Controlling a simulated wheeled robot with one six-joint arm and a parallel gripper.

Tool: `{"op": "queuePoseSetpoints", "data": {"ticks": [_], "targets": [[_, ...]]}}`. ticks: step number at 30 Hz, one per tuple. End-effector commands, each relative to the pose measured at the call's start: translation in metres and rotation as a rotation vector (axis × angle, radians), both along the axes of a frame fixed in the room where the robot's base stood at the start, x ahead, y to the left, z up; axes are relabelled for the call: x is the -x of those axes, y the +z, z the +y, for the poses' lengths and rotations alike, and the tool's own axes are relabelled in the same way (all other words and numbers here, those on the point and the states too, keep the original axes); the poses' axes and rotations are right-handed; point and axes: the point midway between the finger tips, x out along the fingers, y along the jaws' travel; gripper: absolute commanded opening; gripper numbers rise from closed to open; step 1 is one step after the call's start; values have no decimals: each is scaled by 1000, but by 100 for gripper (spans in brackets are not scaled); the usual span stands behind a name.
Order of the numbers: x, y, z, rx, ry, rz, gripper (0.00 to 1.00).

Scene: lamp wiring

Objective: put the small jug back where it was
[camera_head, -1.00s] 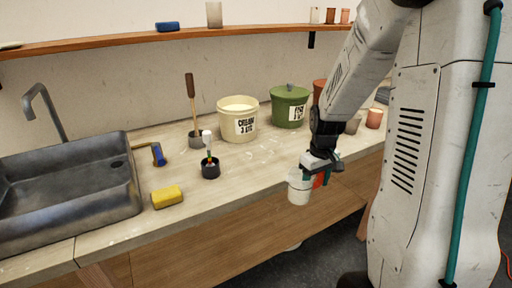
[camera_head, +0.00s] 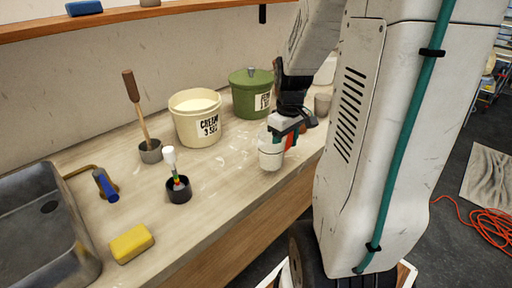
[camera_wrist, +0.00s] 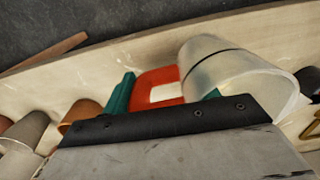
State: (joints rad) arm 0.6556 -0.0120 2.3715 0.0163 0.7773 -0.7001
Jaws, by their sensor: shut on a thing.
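The small jug (camera_head: 270,154) is white with a red handle. My gripper (camera_head: 290,130) is shut on the handle and holds the jug roughly upright by the counter's front edge, to the right of the cream bucket. I cannot tell whether its base touches the counter (camera_head: 225,190). In the wrist view the jug (camera_wrist: 222,68) shows at the upper right, and its red handle (camera_wrist: 158,76) sits between the teal fingers of my gripper (camera_wrist: 165,92).
A cream labelled bucket (camera_head: 198,130), a green lidded bucket (camera_head: 252,98) and a grey cup (camera_head: 322,104) stand along the back. A black pot with a brush (camera_head: 178,190), a yellow sponge (camera_head: 131,243) and a sink (camera_head: 40,225) are to the left. Bare counter lies between.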

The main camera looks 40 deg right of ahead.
Motion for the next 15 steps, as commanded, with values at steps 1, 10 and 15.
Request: {"op": "queuePoseSetpoints", "data": {"ticks": [1, 10, 15], "targets": [[-15, -2, 4, -1, 7, 1, 12], [-78, -7, 18, 0, 4, 0, 12], [-86, -10, 20, 0, 3, 1, 12]]}}
